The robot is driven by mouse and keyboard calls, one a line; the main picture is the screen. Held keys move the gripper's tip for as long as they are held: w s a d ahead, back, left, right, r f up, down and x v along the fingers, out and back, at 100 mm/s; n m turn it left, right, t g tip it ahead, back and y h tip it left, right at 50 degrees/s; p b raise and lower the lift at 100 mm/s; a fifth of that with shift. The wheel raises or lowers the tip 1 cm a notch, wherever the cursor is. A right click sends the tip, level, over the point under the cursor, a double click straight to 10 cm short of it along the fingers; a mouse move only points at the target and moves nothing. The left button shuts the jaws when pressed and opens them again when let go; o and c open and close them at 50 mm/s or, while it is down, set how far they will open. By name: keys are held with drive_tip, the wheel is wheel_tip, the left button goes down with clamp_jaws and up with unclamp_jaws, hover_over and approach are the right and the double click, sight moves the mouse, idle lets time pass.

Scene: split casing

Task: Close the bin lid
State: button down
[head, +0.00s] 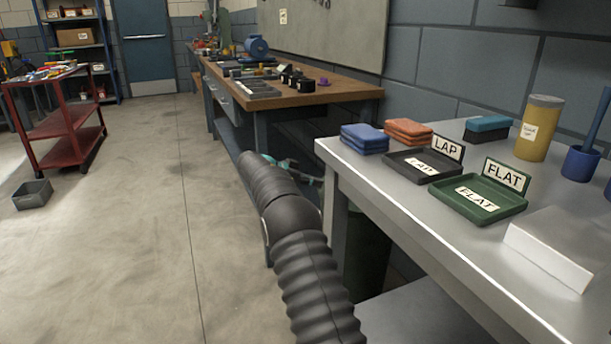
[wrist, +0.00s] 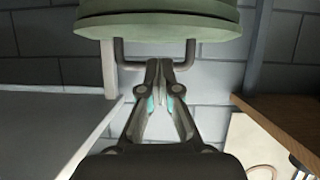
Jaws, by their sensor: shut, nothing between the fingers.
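In the wrist view a pale green, rounded bin lid (wrist: 160,24) fills the top middle. A dark U-shaped handle (wrist: 131,65) hangs from it in the picture. My gripper (wrist: 160,68) is shut and empty, its fingertips overlapping the middle of the handle bar; I cannot tell whether they touch it. In the head view the dark green bin (head: 368,250) stands under the bench, partly hidden by my arm and the bench leg. My gripper is mostly hidden there behind my arm, and the lid cannot be made out.
A grey workbench (head: 440,255) at the right carries trays, a green one (head: 478,210) among them, sponges and a yellow canister (head: 538,128). A wooden bench (head: 330,91) stands behind. A red cart (head: 62,122) and grey box (head: 33,194) are left. Floor between is clear.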

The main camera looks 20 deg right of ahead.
drive_tip(key=shift+d+f, duration=0.2)
drive_tip(key=shift+f, duration=0.3)
drive_tip(key=shift+d+f, duration=0.15)
drive_tip(key=shift+f, duration=0.35)
